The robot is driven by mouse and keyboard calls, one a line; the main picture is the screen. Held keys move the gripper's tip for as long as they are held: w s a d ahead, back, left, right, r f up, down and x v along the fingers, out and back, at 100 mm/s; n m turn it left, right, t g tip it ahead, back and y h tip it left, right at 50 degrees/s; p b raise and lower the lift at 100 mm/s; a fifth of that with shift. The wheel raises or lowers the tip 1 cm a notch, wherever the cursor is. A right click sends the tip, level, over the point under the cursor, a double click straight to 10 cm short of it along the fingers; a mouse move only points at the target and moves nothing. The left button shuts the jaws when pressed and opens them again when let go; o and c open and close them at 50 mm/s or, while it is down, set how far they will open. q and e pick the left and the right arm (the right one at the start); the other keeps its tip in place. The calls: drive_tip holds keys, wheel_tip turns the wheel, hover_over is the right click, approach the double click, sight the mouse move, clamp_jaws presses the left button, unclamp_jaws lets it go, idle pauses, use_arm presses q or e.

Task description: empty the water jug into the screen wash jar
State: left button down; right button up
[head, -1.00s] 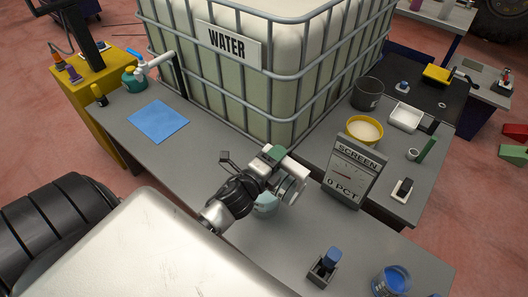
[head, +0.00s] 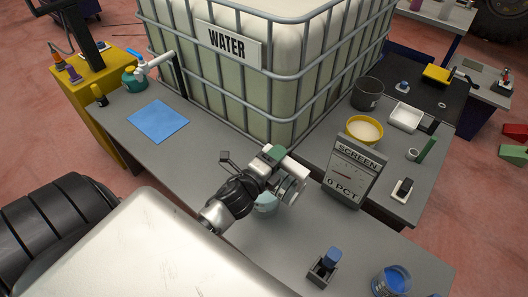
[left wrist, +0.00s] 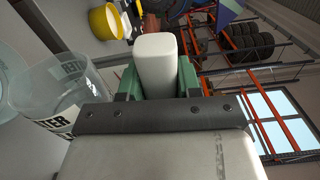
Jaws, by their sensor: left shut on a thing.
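My left gripper (head: 285,165) is above the near bench, beside a pale blue, clear vessel (head: 265,204) partly hidden by my arm. In the left wrist view a clear jug with a white, black-lettered label (left wrist: 50,95) is at the left, its label partly cut off. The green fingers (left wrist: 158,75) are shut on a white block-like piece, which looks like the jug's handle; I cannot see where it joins. A clear jar with blue liquid (head: 391,280) stands at the bench's front right. My right gripper is not in view.
A grey gauge sign reading SCREEN 0 PCT (head: 350,172) stands right of my gripper. A blue-topped piece in a dark holder (head: 325,265) sits near the blue jar. The caged WATER tank (head: 227,45) rises behind. A blue cloth (head: 158,120) lies left. A yellow bowl (head: 364,132) stands beyond the sign.

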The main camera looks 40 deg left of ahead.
sight(266, 150)
use_arm(q)
drive_tip(key=shift+a+r, duration=0.1)
drive_tip(key=shift+a, duration=0.05)
drive_tip(key=shift+a+r+n, duration=0.1)
drive_tip(key=shift+a+n, duration=0.5)
drive_tip(key=shift+a+p, duration=0.15)
drive_tip(key=shift+p, duration=0.15)
idle(0.9)
drive_tip(key=shift+a+n, duration=0.6)
drive_tip(key=shift+a, duration=0.2)
idle(1.1)
drive_tip(key=shift+w+a+n+p, duration=0.1)
drive_tip(key=shift+a+n+p, duration=0.25)
drive_tip(key=shift+a+n, duration=0.2)
drive_tip(key=shift+a, duration=0.2)
idle(1.0)
drive_tip(key=shift+a+n, duration=0.55)
drive_tip(key=shift+a, duration=0.2)
idle(1.1)
